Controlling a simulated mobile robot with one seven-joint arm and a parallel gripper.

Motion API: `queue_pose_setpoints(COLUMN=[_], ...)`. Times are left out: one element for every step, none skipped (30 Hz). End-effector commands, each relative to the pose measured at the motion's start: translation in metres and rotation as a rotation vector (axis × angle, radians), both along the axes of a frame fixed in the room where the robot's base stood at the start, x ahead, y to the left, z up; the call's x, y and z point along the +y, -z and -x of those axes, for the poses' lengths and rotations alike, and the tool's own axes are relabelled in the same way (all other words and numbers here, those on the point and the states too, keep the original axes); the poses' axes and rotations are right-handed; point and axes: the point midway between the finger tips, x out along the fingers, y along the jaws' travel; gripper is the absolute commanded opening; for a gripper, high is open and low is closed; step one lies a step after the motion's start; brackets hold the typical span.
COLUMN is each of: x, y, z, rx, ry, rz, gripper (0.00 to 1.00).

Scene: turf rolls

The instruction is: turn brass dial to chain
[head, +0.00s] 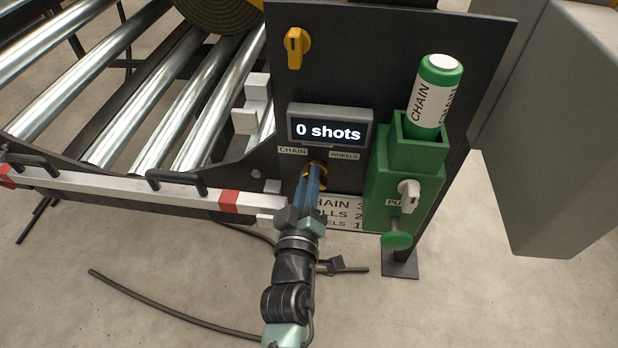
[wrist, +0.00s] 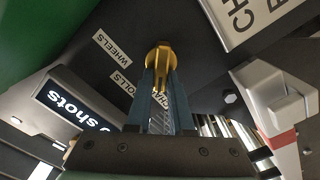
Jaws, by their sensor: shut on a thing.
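The brass dial (head: 320,169) sits on the dark panel just below the display (head: 330,127), which reads "0 shots". My gripper (head: 313,178) is shut on the dial from the front, its blue fingers hiding much of it in the head view. In the wrist view, my gripper (wrist: 160,80) has a finger on each side of the brass dial (wrist: 161,53). The CHAIN label (head: 292,151) is at the dial's upper left, and the WHEELS label (head: 344,155) at its upper right. The ROLLS label (wrist: 121,83) lies between them. The dial's exact pointing is hard to tell.
A green pump box (head: 378,200) with a CHAIN canister (head: 435,95) stands right of the dial. A yellow knob (head: 296,47) is higher on the panel. A white and red rail (head: 130,188) and metal rollers (head: 135,105) lie to the left.

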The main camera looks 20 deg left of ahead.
Motion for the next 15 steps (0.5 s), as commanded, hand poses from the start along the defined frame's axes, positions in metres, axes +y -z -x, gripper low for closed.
queue_pose_setpoints(x=[0.0000,0.0000,0.0000,0.0000,0.0000,0.0001,0.0000,0.0000,0.0000,0.0000,0.0000,0.0000,0.0000,0.0001,0.0000], y=[0.0010,0.0010,0.0010,0.0010,0.0010,0.0011,0.0010,0.0010,0.0009,0.0009,0.0007,0.0006,0.0006,0.0006,0.0005], z=[0.0003,0.0003,0.0003,0.0003,0.0003,0.0003,0.0003,0.0003,0.0003,0.0003,0.0003,0.0002,0.0002,0.0002,0.0002], rx=[0.000,0.000,0.000,0.000,0.000,0.000,0.000,0.000,0.001,0.001,0.001,0.001,0.001,0.001,0.001], ry=[0.000,0.000,0.000,0.000,0.000,0.000,0.000,0.000,0.000,0.000,0.000,0.000,0.000,0.000,0.000], rz=[0.004,0.004,0.004,0.004,0.004,0.004,0.004,0.004,0.003,0.003,0.002,0.002,0.002,0.002,0.002], gripper=[0.00,0.00,0.00,0.00,0.00,0.27,0.33,0.38,0.45,0.50,0.50,0.50,0.50,0.50,0.50])
